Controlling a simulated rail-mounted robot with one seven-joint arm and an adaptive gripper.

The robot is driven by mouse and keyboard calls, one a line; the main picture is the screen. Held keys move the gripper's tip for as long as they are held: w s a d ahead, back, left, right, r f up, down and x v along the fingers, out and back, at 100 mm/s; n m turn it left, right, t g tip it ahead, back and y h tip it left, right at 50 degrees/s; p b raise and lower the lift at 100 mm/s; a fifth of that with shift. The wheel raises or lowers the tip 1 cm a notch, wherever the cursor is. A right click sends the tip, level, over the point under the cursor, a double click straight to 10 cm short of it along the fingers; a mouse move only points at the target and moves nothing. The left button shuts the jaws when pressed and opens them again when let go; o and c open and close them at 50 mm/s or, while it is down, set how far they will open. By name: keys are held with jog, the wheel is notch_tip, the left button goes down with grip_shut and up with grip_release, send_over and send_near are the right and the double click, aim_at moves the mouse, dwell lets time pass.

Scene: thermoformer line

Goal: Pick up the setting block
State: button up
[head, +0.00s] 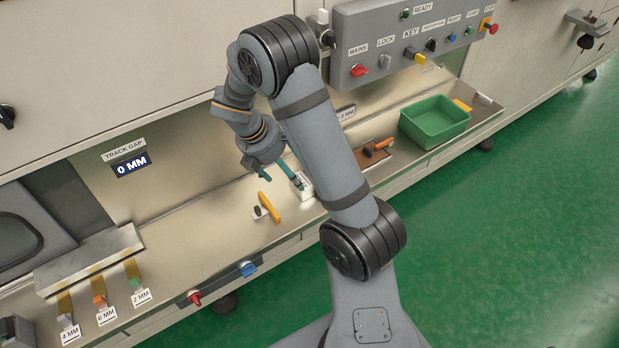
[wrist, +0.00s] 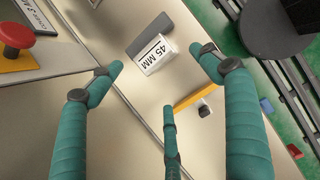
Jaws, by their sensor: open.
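The setting block appears to be the small grey block with a white label reading 45 MM (wrist: 155,50). In the wrist view it lies on the metal ledge, beyond and between the fingertips. In the head view it shows as a small white and grey block (head: 303,188), partly behind my arm and fingers. My gripper (head: 277,171) has teal fingers and is just above and to the left of the block there. In the wrist view my gripper (wrist: 162,72) is open, its fingers spread with nothing between them.
A yellow bar (head: 269,207) with a small black knob lies left of the block. A green bin (head: 434,121) and an orange-handled tool (head: 378,146) are further right. Tags marked 4, 6 and 2 MM (head: 141,297) are at lower left. A control panel (head: 412,42) overhangs the ledge.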

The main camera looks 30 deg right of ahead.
jog(key=x, duration=0.3)
jog(key=shift+f, duration=0.1)
jog(key=d+f, duration=0.1)
jog(key=d+f+p, duration=0.1)
jog(key=d+f, duration=0.1)
jog(key=f, duration=0.1)
jog(key=shift+w+d, duration=0.2)
jog(key=shift+w, duration=0.15)
jog(key=shift+f, duration=0.2)
jog(key=c, duration=0.3)
jog(key=shift+r, duration=0.15)
jog(key=c, duration=1.1)
jog(key=shift+c, duration=0.3)
